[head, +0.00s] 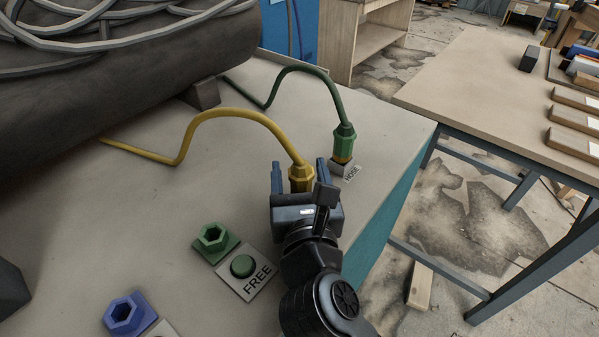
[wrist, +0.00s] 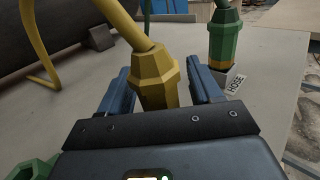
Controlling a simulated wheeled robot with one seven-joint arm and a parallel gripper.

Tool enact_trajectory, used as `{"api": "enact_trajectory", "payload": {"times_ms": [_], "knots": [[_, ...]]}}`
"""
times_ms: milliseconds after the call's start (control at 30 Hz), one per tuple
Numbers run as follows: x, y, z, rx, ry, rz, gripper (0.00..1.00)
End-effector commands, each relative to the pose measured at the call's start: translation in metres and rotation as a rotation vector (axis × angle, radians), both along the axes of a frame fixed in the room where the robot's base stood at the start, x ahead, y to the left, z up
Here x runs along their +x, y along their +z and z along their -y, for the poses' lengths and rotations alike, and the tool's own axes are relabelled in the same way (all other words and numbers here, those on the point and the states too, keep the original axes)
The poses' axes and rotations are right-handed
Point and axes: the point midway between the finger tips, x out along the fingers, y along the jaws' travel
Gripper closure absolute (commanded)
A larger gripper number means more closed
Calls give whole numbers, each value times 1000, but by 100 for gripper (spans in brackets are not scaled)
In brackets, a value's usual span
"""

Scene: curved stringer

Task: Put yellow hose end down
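The yellow hose end (head: 301,178) is a faceted yellow fitting on a yellow hose (head: 215,113) that arches up from the bench. It stands roughly upright between the two fingers of my gripper (head: 300,174). In the wrist view the yellow hose end (wrist: 155,80) sits between the blue-grey fingers of my gripper (wrist: 163,90), with small gaps beside it, so the gripper looks open around it. Its lower tip is hidden behind the gripper body, so I cannot tell whether it touches the bench (head: 120,220).
A green hose end (head: 344,140) stands on a block labelled HOSE (head: 352,172), close right. Green hex socket (head: 212,238), FREE button plate (head: 246,272) and blue hex socket (head: 124,313) lie at front left. A dark cylinder (head: 120,70) is behind. Another table (head: 470,75) is right.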

Motion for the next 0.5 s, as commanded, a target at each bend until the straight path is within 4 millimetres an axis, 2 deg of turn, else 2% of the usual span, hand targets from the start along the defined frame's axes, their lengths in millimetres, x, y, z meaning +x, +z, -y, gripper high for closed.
{"api": "enact_trajectory", "payload": {"times_ms": [267, 367, 500], "knots": [[0, 5, -1, 1, 1, 1, 36], [-11, 2, 1, -2, 2, 0, 36], [-37, 1, 5, -2, 2, -1, 36]]}}
